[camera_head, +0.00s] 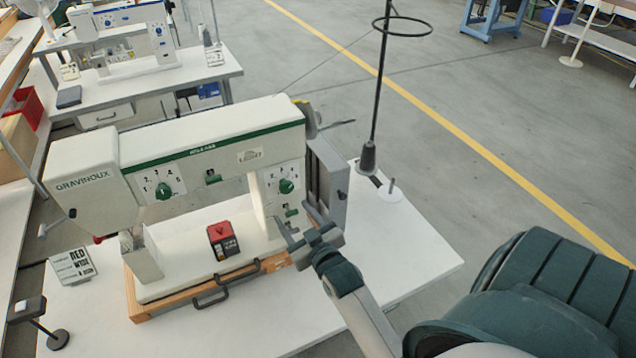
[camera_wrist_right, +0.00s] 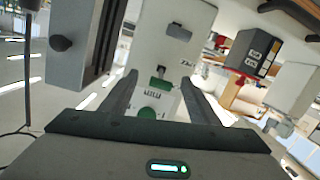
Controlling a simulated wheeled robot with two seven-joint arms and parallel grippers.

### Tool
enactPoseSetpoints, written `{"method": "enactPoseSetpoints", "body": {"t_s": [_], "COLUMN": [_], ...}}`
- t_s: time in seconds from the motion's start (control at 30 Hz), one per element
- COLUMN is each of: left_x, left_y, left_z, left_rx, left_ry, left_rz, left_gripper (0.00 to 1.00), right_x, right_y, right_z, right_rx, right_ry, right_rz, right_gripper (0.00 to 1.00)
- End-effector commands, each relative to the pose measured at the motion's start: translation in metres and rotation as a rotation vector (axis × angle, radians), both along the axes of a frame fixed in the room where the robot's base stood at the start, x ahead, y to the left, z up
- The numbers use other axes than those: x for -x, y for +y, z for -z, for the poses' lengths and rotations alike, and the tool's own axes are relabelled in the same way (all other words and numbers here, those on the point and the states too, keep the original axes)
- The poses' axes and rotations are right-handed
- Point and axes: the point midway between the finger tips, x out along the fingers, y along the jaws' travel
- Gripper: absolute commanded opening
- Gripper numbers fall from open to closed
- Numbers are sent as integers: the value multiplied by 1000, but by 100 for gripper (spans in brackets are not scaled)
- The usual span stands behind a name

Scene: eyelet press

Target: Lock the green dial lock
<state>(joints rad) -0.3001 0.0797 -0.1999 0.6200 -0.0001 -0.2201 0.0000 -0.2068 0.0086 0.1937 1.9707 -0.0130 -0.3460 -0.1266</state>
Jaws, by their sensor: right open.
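The white press head (camera_head: 215,145) carries two numbered dials with green knobs, a left one (camera_head: 164,190) and a right one (camera_head: 286,186). Below the right dial sits a small green lever (camera_head: 292,212), likely its lock. In the right wrist view, tilted over, the green dial (camera_wrist_right: 147,113) and the green lever (camera_wrist_right: 160,83) show between the fingers. My right gripper (camera_head: 302,221) is open in front of the press's right column, also seen in the wrist view (camera_wrist_right: 160,80). Whether the fingers touch the lever is unclear. My left gripper is out of view.
A grey upright housing (camera_head: 327,185) stands close right of the dial column. A black and red box (camera_head: 222,240) sits on the press base. A thread stand (camera_head: 369,155) rises at the table's back. The white table's right part (camera_head: 400,245) is clear.

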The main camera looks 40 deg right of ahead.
Motion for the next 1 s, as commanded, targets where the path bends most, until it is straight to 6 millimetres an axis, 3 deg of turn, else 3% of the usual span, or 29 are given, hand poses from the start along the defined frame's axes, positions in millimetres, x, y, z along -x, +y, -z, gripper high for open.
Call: {"method": "enactPoseSetpoints", "body": {"t_s": [0.17, 0.7, 1.0], "left_x": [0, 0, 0], "left_y": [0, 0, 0], "left_z": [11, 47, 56], "left_rx": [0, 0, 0], "left_ry": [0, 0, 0], "left_rz": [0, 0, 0], "left_gripper": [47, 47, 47], "right_x": [23, 123, 153], "right_y": [5, 24, 30], "right_z": [0, -15, -22], "right_rx": [0, 1, 0], "right_ry": [-1, 0, -1], "right_rz": [0, 1, 1], "right_gripper": [55, 55, 55]}}
